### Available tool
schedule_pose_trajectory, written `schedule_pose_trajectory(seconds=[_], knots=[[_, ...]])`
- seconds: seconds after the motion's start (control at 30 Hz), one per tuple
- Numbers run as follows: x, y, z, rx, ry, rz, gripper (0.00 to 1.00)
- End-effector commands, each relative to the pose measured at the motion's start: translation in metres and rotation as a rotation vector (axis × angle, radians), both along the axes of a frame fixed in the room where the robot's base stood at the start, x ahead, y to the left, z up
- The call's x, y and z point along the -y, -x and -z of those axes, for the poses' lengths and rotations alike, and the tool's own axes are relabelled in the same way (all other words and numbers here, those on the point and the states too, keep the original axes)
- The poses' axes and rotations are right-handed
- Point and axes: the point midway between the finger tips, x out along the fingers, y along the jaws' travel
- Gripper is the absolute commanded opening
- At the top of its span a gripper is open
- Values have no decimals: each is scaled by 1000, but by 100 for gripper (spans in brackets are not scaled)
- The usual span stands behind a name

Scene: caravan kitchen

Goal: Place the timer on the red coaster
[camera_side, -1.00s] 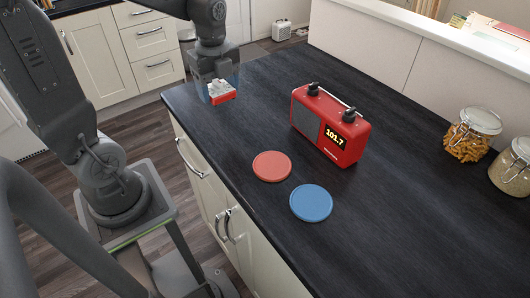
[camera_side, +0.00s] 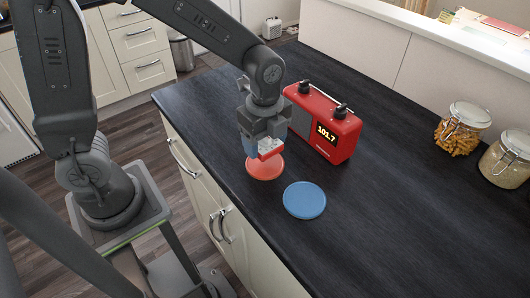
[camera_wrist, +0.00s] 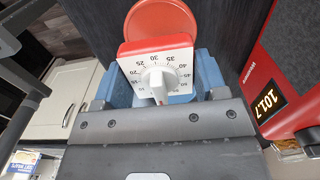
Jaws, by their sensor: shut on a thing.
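The timer (camera_side: 268,151) is a small white and red block with a dial. In the wrist view the timer (camera_wrist: 157,66) sits between the blue fingers of my gripper (camera_wrist: 160,85), which is shut on it. My gripper (camera_side: 264,146) also shows in the side view, pointing down over the red coaster (camera_side: 263,171). The timer hides the coaster's upper part there; whether the two touch I cannot tell. In the wrist view the coaster (camera_wrist: 160,18) shows just beyond the timer's top edge.
A blue coaster (camera_side: 304,201) lies in front and to the right. A red radio (camera_side: 322,120) stands close to the right of my gripper. Two glass jars (camera_side: 463,128) stand at the right. The dark counter (camera_side: 400,215) is clear between.

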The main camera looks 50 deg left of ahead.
Motion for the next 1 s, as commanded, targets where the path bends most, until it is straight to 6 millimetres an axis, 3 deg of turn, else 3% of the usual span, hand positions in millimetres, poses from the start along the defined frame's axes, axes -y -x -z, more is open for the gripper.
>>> schedule_pose_trajectory(seconds=[0.3,0.73,0.77,1.0], knots=[[1,0,38,-2,1,1,34],[1,0,44,0,2,1,34],[1,0,44,0,1,1,69],[1,0,43,1,1,1,91]])
